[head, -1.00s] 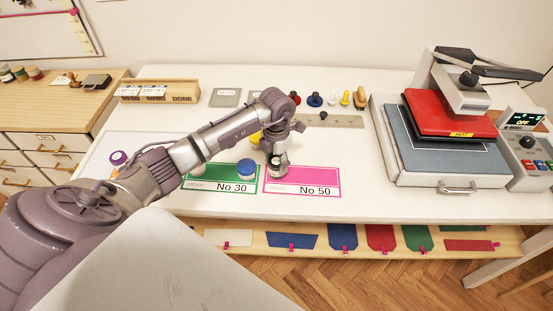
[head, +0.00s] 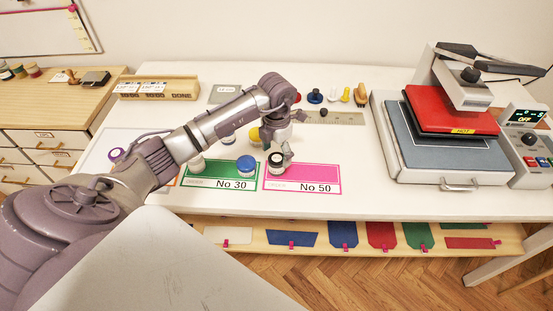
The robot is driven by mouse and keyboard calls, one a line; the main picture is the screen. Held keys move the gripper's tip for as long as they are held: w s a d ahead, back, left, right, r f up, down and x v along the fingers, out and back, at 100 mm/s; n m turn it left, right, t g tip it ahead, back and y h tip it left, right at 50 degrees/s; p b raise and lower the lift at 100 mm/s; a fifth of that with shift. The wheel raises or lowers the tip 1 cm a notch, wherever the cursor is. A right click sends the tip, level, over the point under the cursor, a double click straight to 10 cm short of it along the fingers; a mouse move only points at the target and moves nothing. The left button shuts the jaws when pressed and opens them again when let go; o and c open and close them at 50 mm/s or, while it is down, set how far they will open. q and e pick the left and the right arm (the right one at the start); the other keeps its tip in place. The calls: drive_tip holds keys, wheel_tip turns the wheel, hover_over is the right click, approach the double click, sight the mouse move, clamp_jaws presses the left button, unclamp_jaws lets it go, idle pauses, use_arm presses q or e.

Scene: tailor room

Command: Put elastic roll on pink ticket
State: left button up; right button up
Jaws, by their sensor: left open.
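A small roll with a black top and a white side, likely the elastic roll (head: 276,165), stands upright at the upper left part of the pink ticket (head: 312,174), marked No 50. My left gripper (head: 289,154) is open, close behind and to the right of the roll's top. Whether its fingers still touch the roll is too small to tell. My right gripper is not in view.
A green ticket (head: 210,181) marked No 30 lies to the left with a blue-topped roll (head: 245,165) and a pale roll (head: 197,164). A heat press (head: 450,125) stands at right.

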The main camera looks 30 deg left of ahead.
sight(277, 158)
use_arm(q)
wheel_tip(277, 158, up, 9)
drive_tip(key=b, duration=0.2)
drive_tip(key=shift+r, duration=0.2)
